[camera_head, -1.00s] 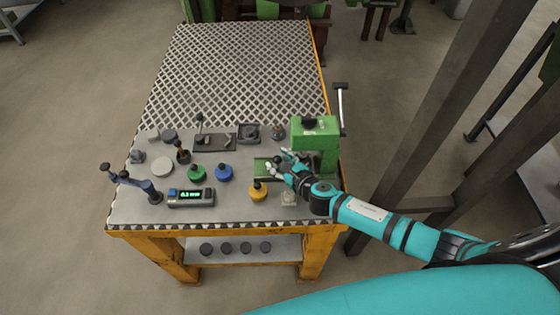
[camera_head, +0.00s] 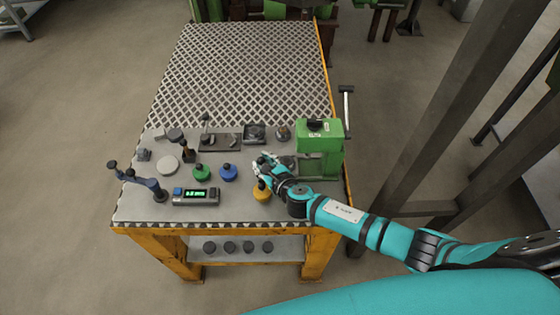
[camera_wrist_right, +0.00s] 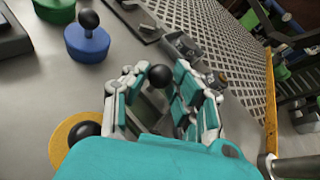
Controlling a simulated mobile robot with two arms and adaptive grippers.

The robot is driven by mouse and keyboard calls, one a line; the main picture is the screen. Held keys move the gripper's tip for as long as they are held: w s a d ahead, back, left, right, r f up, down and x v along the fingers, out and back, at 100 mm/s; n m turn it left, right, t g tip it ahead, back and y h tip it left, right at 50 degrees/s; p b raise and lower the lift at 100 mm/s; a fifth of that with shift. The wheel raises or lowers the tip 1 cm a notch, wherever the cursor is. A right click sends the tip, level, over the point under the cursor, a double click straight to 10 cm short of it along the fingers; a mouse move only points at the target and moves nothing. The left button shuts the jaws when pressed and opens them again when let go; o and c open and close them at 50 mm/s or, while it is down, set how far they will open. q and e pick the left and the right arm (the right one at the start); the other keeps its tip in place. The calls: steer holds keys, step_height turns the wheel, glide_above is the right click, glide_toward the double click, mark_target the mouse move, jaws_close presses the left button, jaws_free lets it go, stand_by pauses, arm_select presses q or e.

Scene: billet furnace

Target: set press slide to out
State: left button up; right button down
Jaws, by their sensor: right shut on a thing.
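The green press (camera_head: 320,142) stands at the right edge of the workbench. My right gripper (camera_head: 265,164) is just left of the press, low over the bench top. In the right wrist view its fingers (camera_wrist_right: 158,86) are closed around a black ball knob (camera_wrist_right: 160,75). I take this for the handle of the press slide. The hand hides most of the slide in the head view, so how far it sticks out is hard to tell. My left gripper is not in view.
A yellow weight (camera_head: 262,193) with a black knob is close beside the hand. A blue weight (camera_head: 228,173), a green weight (camera_head: 201,172) and a digital readout (camera_head: 196,196) stand further left. The perforated bench top (camera_head: 250,70) behind is clear.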

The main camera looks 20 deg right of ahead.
steer(key=shift+w+a, duration=0.2)
steer(key=shift+a, duration=0.5)
steer(key=shift+d, duration=0.1)
steer(key=c, duration=1.1)
jaws_free()
steer(key=shift+o, duration=0.2)
steer(key=shift+s, duration=0.15)
steer(key=v, duration=1.2)
